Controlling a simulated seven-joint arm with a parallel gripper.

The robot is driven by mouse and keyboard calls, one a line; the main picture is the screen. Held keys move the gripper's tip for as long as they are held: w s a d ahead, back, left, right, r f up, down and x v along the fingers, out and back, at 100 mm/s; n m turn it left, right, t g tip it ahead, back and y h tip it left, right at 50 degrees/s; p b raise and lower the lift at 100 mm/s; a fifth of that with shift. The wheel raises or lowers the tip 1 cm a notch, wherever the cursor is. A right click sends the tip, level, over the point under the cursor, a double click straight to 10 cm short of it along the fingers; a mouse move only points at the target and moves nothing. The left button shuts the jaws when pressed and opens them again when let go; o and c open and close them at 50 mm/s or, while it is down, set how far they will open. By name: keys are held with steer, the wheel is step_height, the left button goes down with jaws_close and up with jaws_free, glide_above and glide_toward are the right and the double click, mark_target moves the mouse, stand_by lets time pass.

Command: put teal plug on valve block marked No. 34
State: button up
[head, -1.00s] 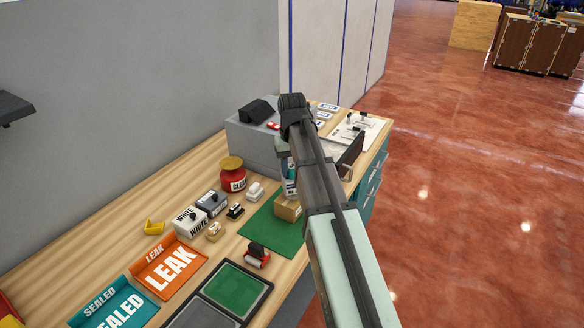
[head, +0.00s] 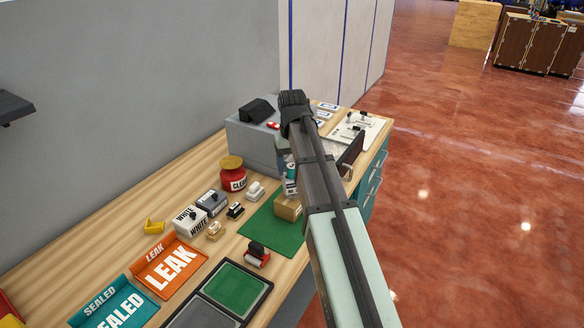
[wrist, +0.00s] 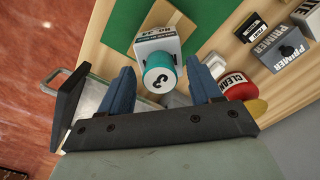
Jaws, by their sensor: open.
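The teal plug (wrist: 158,84) has a white end face marked with a dark figure like a 3. In the wrist view it lies between the fingers of my gripper (wrist: 164,84), which is open, with a gap on each side. The white valve block (wrist: 154,43) with dark labels, one reading No. 34, is right behind the plug. The plug appears to sit on its end, but I cannot tell how fully. In the head view a white and teal piece (head: 290,182) shows beside my arm, and my fingertips are hidden.
A grey cabinet (head: 250,145) with an open drawer (head: 350,155) is behind.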

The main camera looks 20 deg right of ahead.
mark_target(292, 166)
steer(key=shift+r, duration=3.5)
